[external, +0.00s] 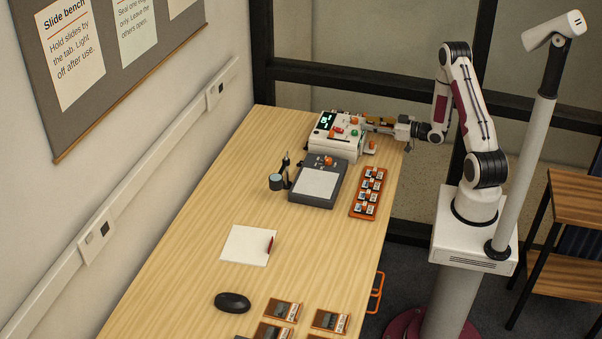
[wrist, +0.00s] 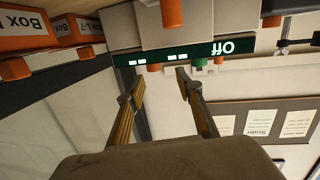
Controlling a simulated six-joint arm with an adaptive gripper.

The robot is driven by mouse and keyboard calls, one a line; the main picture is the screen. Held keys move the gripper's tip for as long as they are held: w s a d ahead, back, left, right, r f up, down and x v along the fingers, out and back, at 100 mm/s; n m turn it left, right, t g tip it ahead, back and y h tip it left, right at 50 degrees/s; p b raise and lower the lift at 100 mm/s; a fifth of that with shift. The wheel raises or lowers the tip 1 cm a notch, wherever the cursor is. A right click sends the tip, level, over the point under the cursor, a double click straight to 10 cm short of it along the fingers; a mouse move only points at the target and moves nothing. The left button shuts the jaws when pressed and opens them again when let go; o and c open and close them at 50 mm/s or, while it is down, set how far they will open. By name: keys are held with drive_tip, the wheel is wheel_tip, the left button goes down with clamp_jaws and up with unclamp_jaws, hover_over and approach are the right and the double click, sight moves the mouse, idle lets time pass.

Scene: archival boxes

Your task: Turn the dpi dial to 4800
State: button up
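The white scanner-like machine (external: 345,148) stands at the far end of the bench. It has a dark display and several coloured knobs: red (external: 338,129), green (external: 354,133) and orange (external: 354,120). I cannot read which one is the dpi dial. In the wrist view the display (wrist: 222,48) shows "Off" upside down, with dashes beside it. A red knob (wrist: 154,68) and a green knob (wrist: 200,62) stick out near it. My gripper (wrist: 160,80) is open and empty, its fingertips close to the machine. In the external view my gripper (external: 370,126) is at its right side.
A grey light box (external: 318,183) with an orange knob stands in front of the machine. An orange slide tray (external: 369,192) lies to its right. A loupe and dark pen stand (external: 278,180) are left. Orange box labels (wrist: 75,33) show in the wrist view.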

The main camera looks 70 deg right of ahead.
drive_tip(key=shift+w+a+r+n+g, duration=0.3)
drive_tip(key=shift+w+r, duration=0.2)
drive_tip(key=shift+w, duration=0.25)
drive_tip(key=shift+w+a+r+n+g, duration=0.25)
drive_tip(key=shift+w+r+g, duration=0.2)
drive_tip(key=shift+w, duration=0.3)
drive_tip(key=shift+w+a+r+g, duration=0.4)
drive_tip(key=shift+w+r, duration=0.05)
drive_tip(key=shift+r, duration=0.2)
drive_tip(key=shift+w+a+r+g, duration=0.35)
drive_tip(key=shift+w+r, duration=0.1)
drive_tip(key=shift+r, duration=0.15)
drive_tip(key=shift+w+a+r+n+g+h, duration=0.15)
drive_tip(key=shift+w+a+r+g+h, duration=0.1)
drive_tip(key=shift+a+r, duration=0.4)
drive_tip(key=shift+w+a+r+n+g+h, duration=0.1)
drive_tip(key=shift+w+a+r+g+h, duration=0.2)
drive_tip(key=shift+r, duration=0.5)
drive_tip(key=s+a+r+g, duration=0.1)
drive_tip(key=s+a+r, duration=0.2)
drive_tip(key=a, duration=0.2)
drive_tip(key=s+a+r+g, duration=0.1)
drive_tip(key=s+a+r, duration=0.2)
drive_tip(key=a, duration=0.3)
drive_tip(key=s+a+r+m+g, duration=0.1)
drive_tip(key=s+a+r+g, duration=0.1)
drive_tip(key=a+r, duration=0.3)
drive_tip(key=shift+s+a+r, duration=0.25)
drive_tip(key=shift+s+a, duration=0.5)
drive_tip(key=shift+s, duration=0.1)
